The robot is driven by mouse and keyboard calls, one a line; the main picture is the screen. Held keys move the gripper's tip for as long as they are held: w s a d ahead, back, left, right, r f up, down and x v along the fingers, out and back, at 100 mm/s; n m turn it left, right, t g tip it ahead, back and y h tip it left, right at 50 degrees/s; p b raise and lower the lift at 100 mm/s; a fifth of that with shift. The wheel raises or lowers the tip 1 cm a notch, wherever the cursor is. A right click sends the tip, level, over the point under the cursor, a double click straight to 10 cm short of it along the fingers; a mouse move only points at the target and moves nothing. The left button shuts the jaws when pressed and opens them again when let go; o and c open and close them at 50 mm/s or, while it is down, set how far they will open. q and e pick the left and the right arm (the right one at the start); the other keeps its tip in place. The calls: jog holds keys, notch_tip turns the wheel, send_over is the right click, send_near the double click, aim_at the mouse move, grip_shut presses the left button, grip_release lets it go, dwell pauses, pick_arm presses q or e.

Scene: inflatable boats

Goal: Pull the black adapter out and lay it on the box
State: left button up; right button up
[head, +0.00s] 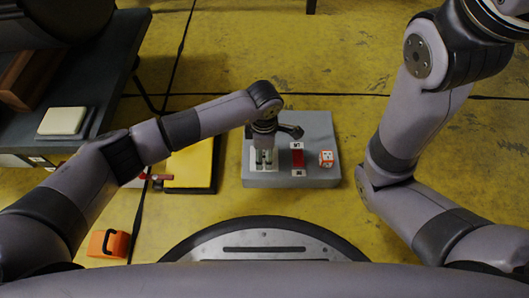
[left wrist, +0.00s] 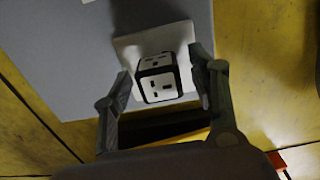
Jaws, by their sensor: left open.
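The black adapter (left wrist: 160,84), a small cube with white socket faces, sits on a white wall-plate (left wrist: 128,46) on the grey box (left wrist: 50,45). In the head view, the grey box (head: 320,178) lies on the floor. My left gripper (head: 264,161) points down over the left part of the box and mostly hides the adapter there. In the left wrist view, the fingers of my left gripper (left wrist: 161,74) are open, one on each side of the adapter, with visible gaps. My right arm shows at the right, but its gripper is out of view.
A yellow-topped black case (head: 192,165) lies left of the box. A dark bench (head: 95,80) stands at left, and an orange case (head: 108,244) lies front left.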

dwell(0.7)
pick_arm(q)
grip_shut()
dwell(0.5)
jog(key=shift+r+p, duration=2.5)
jog(key=shift+r, duration=0.5)
